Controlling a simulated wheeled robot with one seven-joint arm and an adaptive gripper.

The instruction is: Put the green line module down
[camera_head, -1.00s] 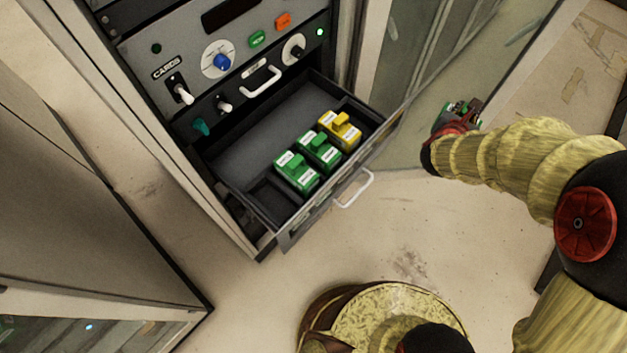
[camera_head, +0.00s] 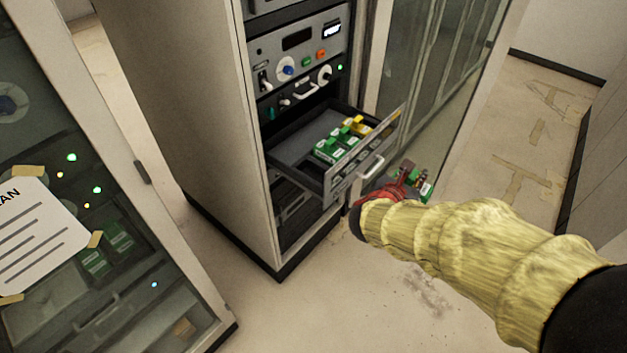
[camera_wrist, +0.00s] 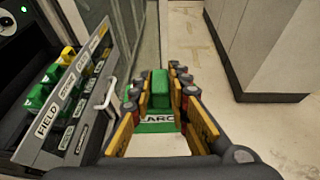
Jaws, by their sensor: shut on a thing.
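A green line module with a white label (camera_wrist: 160,92) is held in my gripper (camera_wrist: 160,97), which is shut on it in the wrist view. In the head view, my gripper (camera_head: 408,178) is at the right of the open drawer's front, apart from it, and the held module (camera_head: 426,192) shows partly behind the fingers. The open drawer (camera_head: 340,185) holds green modules (camera_head: 336,148) and a yellow module (camera_head: 360,125) in a row. In the wrist view the drawer front (camera_wrist: 75,90) is at the left, with labels such as FIELD.
The cabinet panel above the drawer has knobs, switches and lit buttons (camera_head: 300,65). A white drawer handle (camera_head: 371,167) sticks out in front. A glass-doored cabinet (camera_head: 120,270) stands at the left. Bare floor (camera_head: 520,150) lies to the right.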

